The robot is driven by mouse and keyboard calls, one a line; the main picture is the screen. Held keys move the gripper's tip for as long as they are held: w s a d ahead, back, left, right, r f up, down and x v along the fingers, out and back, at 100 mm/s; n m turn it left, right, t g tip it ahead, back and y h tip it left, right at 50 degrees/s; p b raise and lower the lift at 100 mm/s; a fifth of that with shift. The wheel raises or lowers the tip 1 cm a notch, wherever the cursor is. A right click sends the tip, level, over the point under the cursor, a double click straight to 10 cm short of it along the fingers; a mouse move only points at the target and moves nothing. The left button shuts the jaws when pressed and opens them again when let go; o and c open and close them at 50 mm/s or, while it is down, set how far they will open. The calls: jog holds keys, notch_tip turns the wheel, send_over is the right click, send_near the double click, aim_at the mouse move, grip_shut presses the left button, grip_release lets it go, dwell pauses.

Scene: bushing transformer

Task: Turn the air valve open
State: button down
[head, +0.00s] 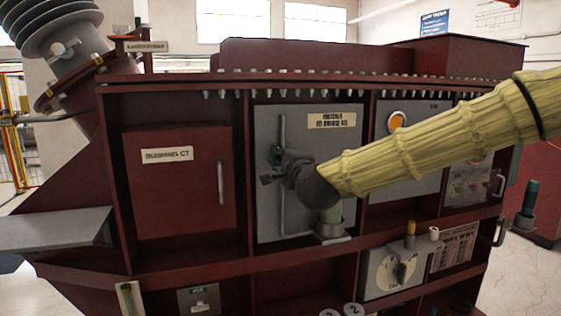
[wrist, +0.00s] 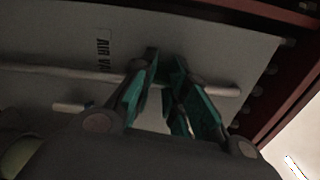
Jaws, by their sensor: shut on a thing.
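The grey panel (head: 265,225) in the middle of the red transformer carries a long pale bar handle (head: 283,215), upright in the head view. A label (head: 331,120) sits at the panel's top; in the wrist view the label (wrist: 104,50) reads "AIR V", the rest hidden. My gripper (head: 273,162) is at the bar's middle. In the wrist view, the teal fingers of my gripper (wrist: 163,65) are shut on the bar handle (wrist: 50,70), which runs across the picture. My wrist hides part of the panel.
A red door (head: 180,190) with a handle is at the left. A grey panel with an orange round part (head: 397,121) is right of the bar, partly behind my arm. A grey box with a knob (head: 395,272) is below right. A stubby green-grey fitting (head: 332,222) stands below my wrist.

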jog(key=shift+r+n, duration=0.1)
jog(key=shift+n, duration=0.9)
jog(key=c, duration=0.6)
grip_release()
jog(key=shift+c, duration=0.2)
jog(key=shift+s, duration=0.1)
jog(key=v, duration=1.2)
jog(key=shift+a, duration=0.1)
